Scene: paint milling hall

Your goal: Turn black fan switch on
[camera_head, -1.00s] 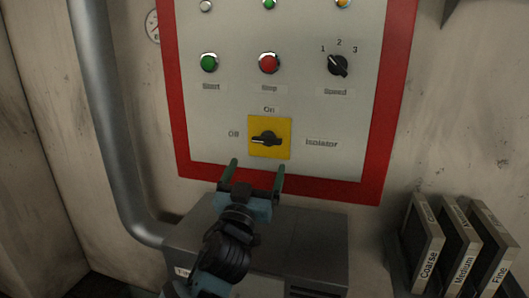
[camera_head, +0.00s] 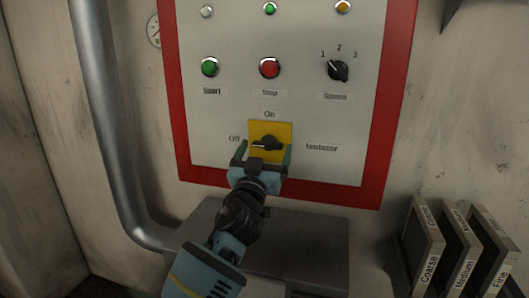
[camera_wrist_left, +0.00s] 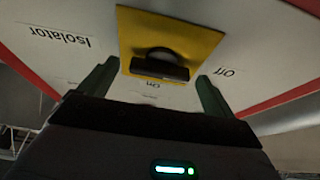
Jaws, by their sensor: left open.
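The black rotary switch (camera_head: 268,143) sits on a yellow plate (camera_head: 284,129) low on the control panel. Its handle lies roughly level, its narrow end toward the "Off" label at left. "On" is printed above it and "Isolator" at right. My left gripper (camera_head: 264,149) is open in front of the plate, one finger on each side of the switch, which it does not grip. In the left wrist view the switch (camera_wrist_left: 160,66) shows upside down between the fingers (camera_wrist_left: 155,80). Whether the fingers touch the panel cannot be told. My right gripper is out of view.
The red-framed panel (camera_head: 225,110) also carries a green button (camera_head: 209,67), a red button (camera_head: 269,68) and a black speed knob (camera_head: 338,70). A grey box (camera_head: 300,240) stands below. A pipe (camera_head: 100,120) runs at left; labelled boards (camera_head: 458,245) stand at lower right.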

